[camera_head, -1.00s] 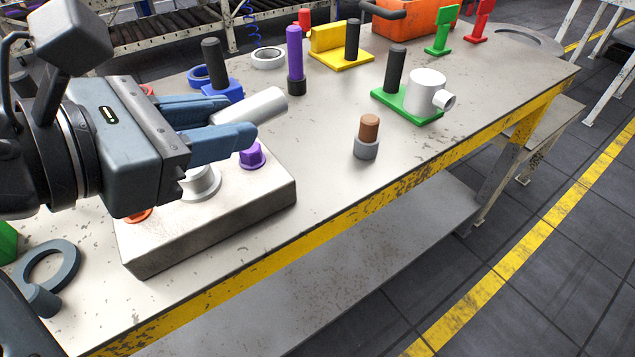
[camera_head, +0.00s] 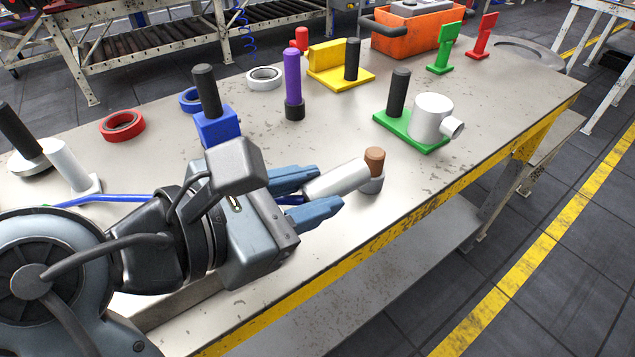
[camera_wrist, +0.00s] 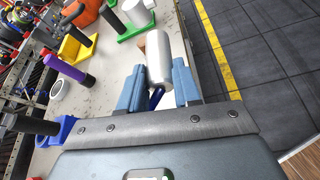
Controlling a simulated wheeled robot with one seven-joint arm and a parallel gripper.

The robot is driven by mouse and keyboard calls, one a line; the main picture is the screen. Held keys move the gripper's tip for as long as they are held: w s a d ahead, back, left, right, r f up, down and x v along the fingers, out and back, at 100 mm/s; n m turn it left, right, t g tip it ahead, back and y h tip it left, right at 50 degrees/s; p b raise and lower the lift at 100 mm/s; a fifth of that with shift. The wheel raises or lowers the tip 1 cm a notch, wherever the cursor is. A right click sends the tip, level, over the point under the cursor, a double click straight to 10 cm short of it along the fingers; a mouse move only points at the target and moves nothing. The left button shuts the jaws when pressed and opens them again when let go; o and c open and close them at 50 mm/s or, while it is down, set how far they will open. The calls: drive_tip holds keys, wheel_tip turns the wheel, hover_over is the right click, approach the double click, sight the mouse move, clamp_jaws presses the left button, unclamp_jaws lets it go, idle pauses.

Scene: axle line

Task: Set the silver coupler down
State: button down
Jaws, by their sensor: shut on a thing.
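The silver coupler (camera_head: 338,179) is a smooth light-grey cylinder. My gripper (camera_head: 316,191) is shut on it, with one blue-grey finger on each side. It lies tilted, its far end close to a brown-topped peg in a grey base (camera_head: 374,160); I cannot tell whether they touch. In the wrist view the coupler (camera_wrist: 158,58) stands out between the fingertips of my gripper (camera_wrist: 158,82) and hides most of the peg. The gap below the coupler is hard to judge.
Right of the peg stands a green base (camera_head: 425,143) with a black post and white cylinder. A purple post (camera_head: 293,78) and blue block (camera_head: 217,128) stand behind my gripper. The bench front edge (camera_head: 470,165) is near; bare tabletop lies right of the peg.

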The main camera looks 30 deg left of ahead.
drive_tip(key=a+f, duration=0.1)
drive_tip(key=f, duration=0.1)
drive_tip(key=a+f, duration=0.1)
drive_tip(key=f, duration=0.2)
drive_tip(key=shift+a+f+b, duration=0.3)
drive_tip(key=shift+a+f, duration=0.05)
drive_tip(key=shift+a, duration=0.05)
drive_tip(key=shift+f+p, duration=0.25)
drive_tip(key=shift+p, duration=0.1)
drive_tip(key=shift+f, duration=0.15)
drive_tip(key=c, duration=0.8)
unclamp_jaws()
